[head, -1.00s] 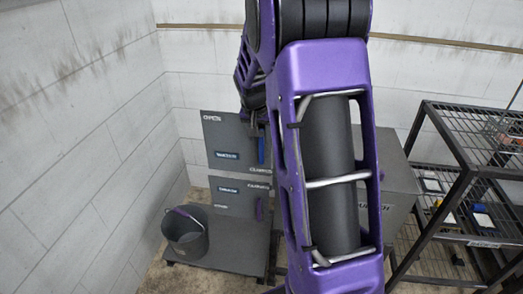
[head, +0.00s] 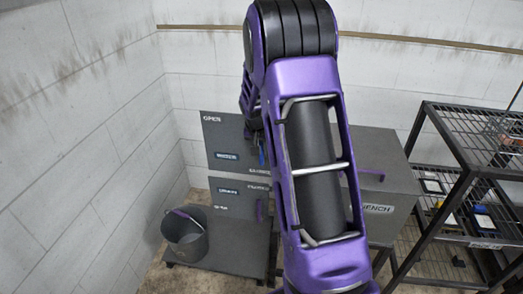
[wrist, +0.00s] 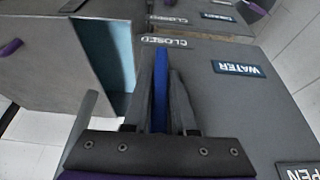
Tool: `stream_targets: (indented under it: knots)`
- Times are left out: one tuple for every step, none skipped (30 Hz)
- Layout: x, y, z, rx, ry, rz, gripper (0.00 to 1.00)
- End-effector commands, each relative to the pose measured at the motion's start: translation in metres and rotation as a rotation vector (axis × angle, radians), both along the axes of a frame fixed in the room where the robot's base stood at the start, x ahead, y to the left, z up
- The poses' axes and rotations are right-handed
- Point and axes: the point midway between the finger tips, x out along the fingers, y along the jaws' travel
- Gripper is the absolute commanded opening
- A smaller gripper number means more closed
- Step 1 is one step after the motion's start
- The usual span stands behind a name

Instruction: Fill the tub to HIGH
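The water panel (head: 218,135) is a grey upright box with OPEN at its upper left, CLOSED at its lower right and a WATER label (wrist: 241,69). Its blue lever (wrist: 160,88) lies by the CLOSED mark (wrist: 168,41). My gripper (wrist: 160,85) has its dark fingers close on both sides of the blue lever and appears shut on it. In the head view my arm hides most of the gripper and part of the lever. A grey tub (head: 186,238) with a purple handle stands on the low dark platform. No level mark is readable.
A lower grey panel (head: 232,203) with a purple lever (head: 259,209) sits under the water panel. A grey bench cabinet (head: 395,190) with a purple handle stands right of my arm. A dark wire rack (head: 450,150) is at far right. Walls close the left and back.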

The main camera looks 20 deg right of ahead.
Motion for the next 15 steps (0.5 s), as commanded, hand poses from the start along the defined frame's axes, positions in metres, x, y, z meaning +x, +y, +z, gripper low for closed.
stream_targets:
  knots:
    - [0.0000,0.0000,0.0001,0.000,0.000,0.000,0.14]
    - [0.0000,0.0000,0.0001,0.000,0.000,0.000,0.09]
    - [-0.0001,0.0000,0.0002,0.000,0.000,0.000,0.01]
    - [-0.0001,0.0000,0.0002,0.000,0.000,0.000,0.00]
    - [-0.0001,0.0000,0.0002,0.000,0.000,0.000,0.00]
    - [-0.0001,0.0000,0.0002,0.000,0.000,0.000,0.00]
    - [-0.0001,0.0000,0.0002,0.000,0.000,0.000,0.00]
    - [-0.0001,0.0000,0.0002,0.000,0.000,0.000,0.00]
    - [-0.0001,0.0001,0.0003,0.000,0.000,0.000,0.00]
    - [-0.0001,0.0001,0.0003,0.000,0.000,0.000,0.00]
    - [-0.0001,0.0001,0.0003,0.000,0.000,0.000,0.00]
    - [-0.0001,0.0001,0.0003,0.000,0.000,0.000,0.00]
    - [-0.0001,0.0001,0.0003,0.000,0.000,0.000,0.00]
    - [-0.0001,0.0001,0.0003,0.000,0.000,0.000,0.00]
    - [-0.0001,0.0001,0.0003,0.000,0.000,0.000,0.00]
